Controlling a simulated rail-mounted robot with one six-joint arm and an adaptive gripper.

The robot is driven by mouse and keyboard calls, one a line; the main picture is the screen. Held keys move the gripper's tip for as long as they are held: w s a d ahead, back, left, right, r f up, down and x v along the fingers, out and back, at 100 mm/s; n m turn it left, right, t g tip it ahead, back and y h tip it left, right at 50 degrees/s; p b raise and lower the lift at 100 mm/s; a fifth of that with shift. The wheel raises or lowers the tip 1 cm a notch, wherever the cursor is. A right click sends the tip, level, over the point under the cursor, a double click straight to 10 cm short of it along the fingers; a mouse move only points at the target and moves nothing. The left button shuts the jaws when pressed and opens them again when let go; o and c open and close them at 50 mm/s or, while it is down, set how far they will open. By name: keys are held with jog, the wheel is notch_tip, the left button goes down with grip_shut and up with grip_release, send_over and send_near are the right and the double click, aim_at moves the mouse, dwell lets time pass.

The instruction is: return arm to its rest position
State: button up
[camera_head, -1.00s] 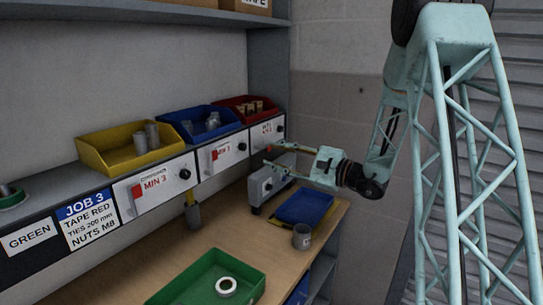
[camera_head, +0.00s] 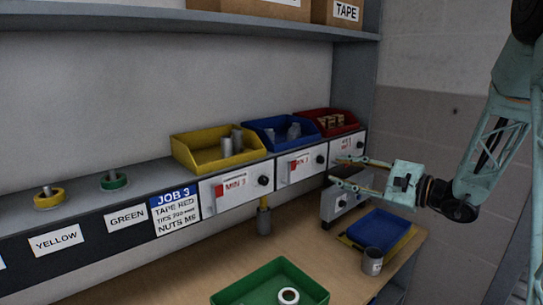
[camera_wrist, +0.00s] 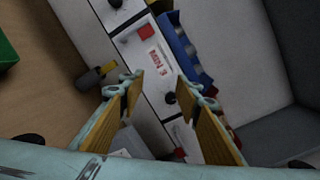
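My gripper (camera_head: 348,173) is at the right of the bench in the head view, in front of the box fronts under the red bin. Its two fingers are spread apart and nothing is between them. In the wrist view my gripper (camera_wrist: 158,85) also shows open, with yellowish finger pads and a white box front with a red tab (camera_wrist: 148,52) beyond. My arm reaches in from the right edge of the head view.
A grey device (camera_head: 338,205), a blue tray (camera_head: 378,228) and a grey cup (camera_head: 372,262) stand below my gripper. A green tray (camera_head: 232,297) holds a white-ringed roll (camera_head: 289,296). Yellow (camera_head: 187,152), blue (camera_head: 262,128) and red (camera_head: 338,131) bins line the ledge.

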jog(key=s+a+r+n+g, duration=0.2)
jog(key=s+a+n+g, duration=0.2)
jog(key=s+a, duration=0.55)
jog(key=s+a+r+n+g, duration=0.3)
jog(key=s+a, duration=0.4)
jog(key=s, duration=0.6)
jog(key=s+f+n+g+h, duration=0.2)
jog(key=s+n+g+h, duration=0.25)
jog(key=s, duration=1.25)
jog(key=s+d+n+t+h, duration=0.3)
jog(key=s+d+h, duration=0.5)
jog(key=s+d, duration=0.6)
jog(key=shift+s+d+n+t, duration=0.25)
jog(key=shift+s+n+t, duration=0.1)
jog(key=shift+n, duration=0.5)
